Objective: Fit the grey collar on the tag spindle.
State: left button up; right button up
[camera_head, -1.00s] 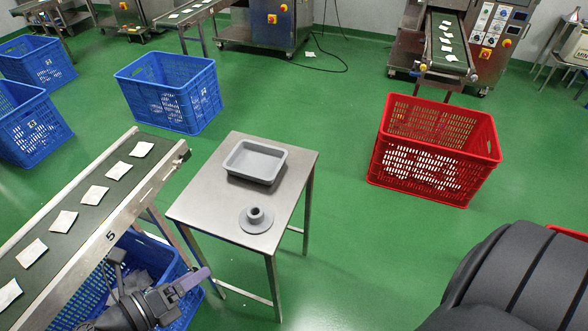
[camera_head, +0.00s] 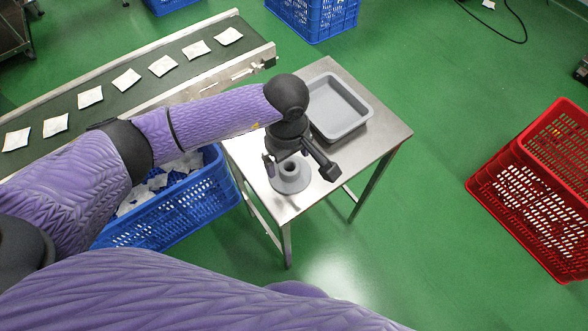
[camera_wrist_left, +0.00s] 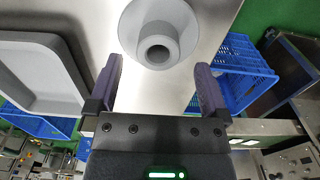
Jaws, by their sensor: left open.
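A grey round piece (camera_head: 292,181) with a wide flat base and a raised, hollow ring-shaped hub stands upright on the steel table (camera_head: 384,150). It also shows in the left wrist view (camera_wrist_left: 160,38). I cannot tell whether it is the collar, the spindle, or both together; no second such part shows. My left gripper (camera_head: 285,160) is over the table by this piece, fingers pointing down. In the left wrist view its two purple fingers (camera_wrist_left: 158,78) are apart, empty, with the hub ahead between their tips. My right gripper is not in view.
A grey tray (camera_head: 368,104) sits on the table beside the gripper. A conveyor (camera_head: 105,78) with several teabags runs at the left, above a blue crate (camera_head: 190,205). A red crate (camera_head: 535,195) stands at the right. The floor between table and red crate is clear.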

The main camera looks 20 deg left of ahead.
aim_at(289, 167)
pick_arm(q)
notch_tip(289, 167, down, 4)
jog(key=shift+d+r+b, duration=0.1)
jog(key=shift+b, duration=0.55)
jog(key=shift+r, duration=0.1)
jog(key=c, duration=1.3)
